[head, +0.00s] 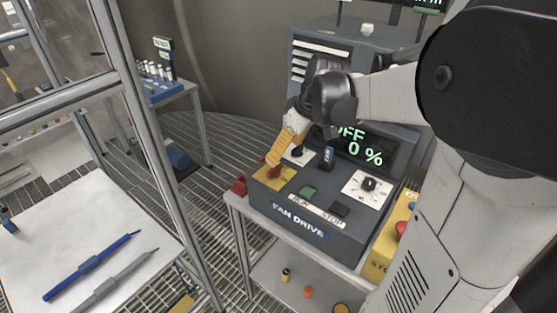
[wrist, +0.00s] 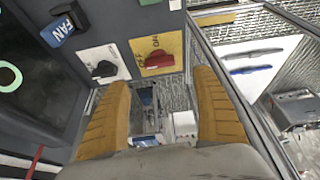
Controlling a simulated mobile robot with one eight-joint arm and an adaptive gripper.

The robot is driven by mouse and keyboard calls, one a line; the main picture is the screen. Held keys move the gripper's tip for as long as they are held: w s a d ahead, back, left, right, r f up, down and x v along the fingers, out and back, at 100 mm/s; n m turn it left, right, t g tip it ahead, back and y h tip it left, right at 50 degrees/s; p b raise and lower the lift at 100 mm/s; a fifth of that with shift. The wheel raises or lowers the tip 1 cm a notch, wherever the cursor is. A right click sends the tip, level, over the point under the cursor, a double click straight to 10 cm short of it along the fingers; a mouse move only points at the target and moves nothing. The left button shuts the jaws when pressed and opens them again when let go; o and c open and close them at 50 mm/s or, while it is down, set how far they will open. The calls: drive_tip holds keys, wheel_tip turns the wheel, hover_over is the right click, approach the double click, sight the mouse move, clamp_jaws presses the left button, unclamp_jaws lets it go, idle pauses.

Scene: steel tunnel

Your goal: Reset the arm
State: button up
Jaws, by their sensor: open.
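My gripper (head: 278,155) has orange-yellow fingers and hangs over the left side of the fan drive panel (head: 318,205) in the head view. In the wrist view my gripper (wrist: 162,80) is open, with its two fingers well apart and nothing held between them. A red rotary switch (wrist: 158,60) on a yellow ON/OFF plate lies just beyond the fingertips. It also shows in the head view as a red switch (head: 273,173), close to the finger. I cannot tell whether they touch. My grey-white arm crosses the right of the head view.
A black knob (wrist: 104,69) on a white plate sits beside the red switch. A blue FAN tag (wrist: 62,27) sticks up nearby. The display (head: 357,146) reads OFF, 0 %. A metal-framed table (head: 60,225) with blue and grey pens stands left. The grated floor (head: 215,135) is open behind.

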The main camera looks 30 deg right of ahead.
drive_tip(key=v, duration=0.2)
drive_tip(key=shift+s+r, duration=0.1)
drive_tip(key=shift+r, duration=0.15)
drive_tip(key=s+a+f+m+t+b, duration=0.1)
drive_tip(key=s+a+f+b, duration=0.3)
drive_tip(key=a, duration=0.4)
drive_tip(key=s+a+f+m+t+h+b, duration=0.1)
drive_tip(key=s+a+f+m+b, duration=0.2)
drive_tip(key=s+a, duration=0.6)
wheel_tip(320, 180, down, 3)
drive_tip(key=shift+s+f+t+h+b, duration=0.1)
drive_tip(key=shift+s+t+h+b, duration=0.25)
drive_tip(key=shift+b, duration=0.7)
drive_tip(key=shift+w, duration=0.1)
